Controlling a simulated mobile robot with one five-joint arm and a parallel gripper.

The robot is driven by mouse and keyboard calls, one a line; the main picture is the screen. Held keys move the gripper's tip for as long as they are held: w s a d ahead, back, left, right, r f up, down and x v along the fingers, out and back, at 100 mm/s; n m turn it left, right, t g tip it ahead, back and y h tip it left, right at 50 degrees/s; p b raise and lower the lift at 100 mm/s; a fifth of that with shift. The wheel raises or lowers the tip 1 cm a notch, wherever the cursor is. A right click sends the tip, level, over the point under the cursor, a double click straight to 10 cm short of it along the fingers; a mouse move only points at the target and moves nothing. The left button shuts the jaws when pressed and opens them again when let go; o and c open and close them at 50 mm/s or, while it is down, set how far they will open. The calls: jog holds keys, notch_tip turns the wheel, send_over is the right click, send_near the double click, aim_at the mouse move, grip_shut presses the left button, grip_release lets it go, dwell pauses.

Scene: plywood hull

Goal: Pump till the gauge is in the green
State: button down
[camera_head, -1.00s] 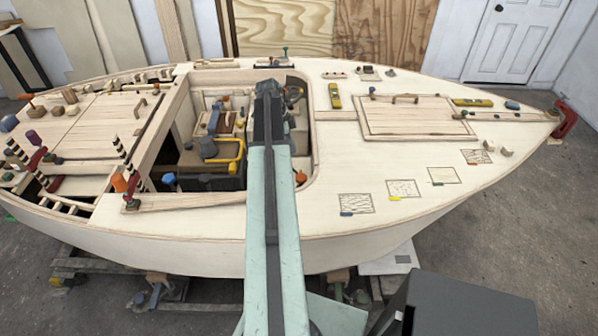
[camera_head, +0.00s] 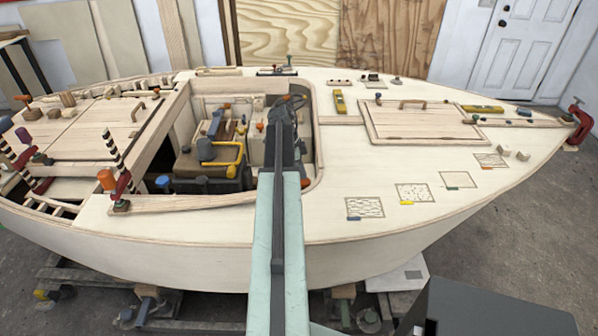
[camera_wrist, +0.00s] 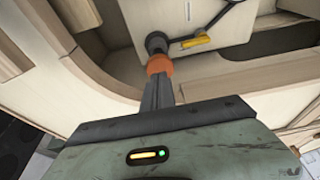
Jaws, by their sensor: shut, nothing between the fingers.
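My gripper (camera_head: 281,112) is shut and empty over the cockpit opening of the plywood hull. In the wrist view its dark fingers (camera_wrist: 158,94) point at an orange collar (camera_wrist: 160,64) with a dark round knob (camera_wrist: 156,43) beyond it. I cannot tell whether the fingertips touch the collar. A pale panel (camera_wrist: 185,18) behind carries a thin black curved lever (camera_wrist: 212,22) and a yellow piece (camera_wrist: 196,41). A dark curved part (camera_head: 297,101) shows beside my gripper in the head view. I cannot make out a gauge face or green zone in either view; my arm hides part of the cockpit.
A yellow-handled dark unit (camera_head: 212,172) sits in the cockpit, left of my arm. The cockpit rim (camera_head: 316,150) rises close on the right. Marked squares (camera_head: 412,193) lie on the open right deck.

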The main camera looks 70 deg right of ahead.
jog(key=shift+f, duration=0.8)
notch_tip(320, 180, down, 4)
jog(key=b, duration=0.5)
jog(key=shift+f, duration=0.2)
jog(key=shift+a+r, duration=0.15)
jog(key=shift+r, duration=0.15)
jog(key=s+d+p+v, duration=0.1)
jog(key=p+v, duration=1.2)
jog(key=p, duration=0.1)
jog(key=shift+a+r, duration=0.25)
jog(key=shift+r, duration=0.35)
